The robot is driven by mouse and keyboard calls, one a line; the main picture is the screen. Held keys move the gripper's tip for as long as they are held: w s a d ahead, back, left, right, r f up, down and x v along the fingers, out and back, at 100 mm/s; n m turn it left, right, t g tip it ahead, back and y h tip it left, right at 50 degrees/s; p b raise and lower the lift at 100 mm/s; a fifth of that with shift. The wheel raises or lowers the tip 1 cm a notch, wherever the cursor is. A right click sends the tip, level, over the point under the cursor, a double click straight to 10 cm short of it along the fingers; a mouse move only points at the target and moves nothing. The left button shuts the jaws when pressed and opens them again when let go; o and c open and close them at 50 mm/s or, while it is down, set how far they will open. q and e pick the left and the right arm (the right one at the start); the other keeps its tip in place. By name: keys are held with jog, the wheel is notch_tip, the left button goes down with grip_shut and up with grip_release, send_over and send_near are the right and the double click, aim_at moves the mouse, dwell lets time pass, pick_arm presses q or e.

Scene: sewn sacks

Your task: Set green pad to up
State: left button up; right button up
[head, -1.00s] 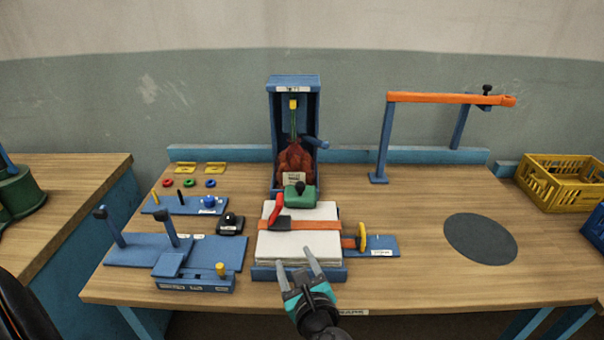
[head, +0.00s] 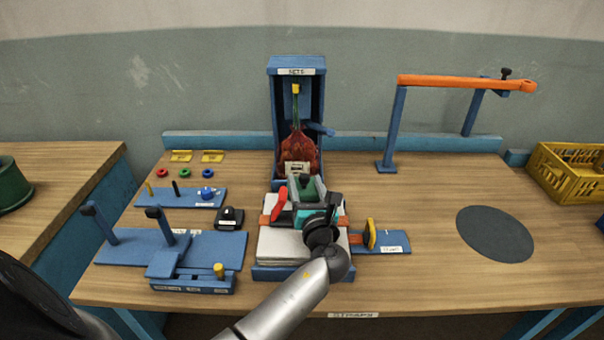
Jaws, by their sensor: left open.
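The green pad (head: 316,184) with a black knob sits at the back edge of the stack of white sacks (head: 279,246), in front of the blue upright box. My left gripper (head: 307,192) is open and reaches over the stack from the front, its fingers at the pad around the knob area. It hides the front of the pad and part of the stack. I cannot tell whether the fingers touch the pad. My right gripper is not in view.
The blue box (head: 275,120) holds a red net sack (head: 298,150). Blue fixtures (head: 205,249) fill the left. The table near the dark round mat (head: 495,234) is clear.

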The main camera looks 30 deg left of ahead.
pick_arm(q)
jog(key=x, duration=0.4)
jog(key=shift+w+a+b, duration=0.3)
grip_shut()
dwell(0.3)
dwell(0.9)
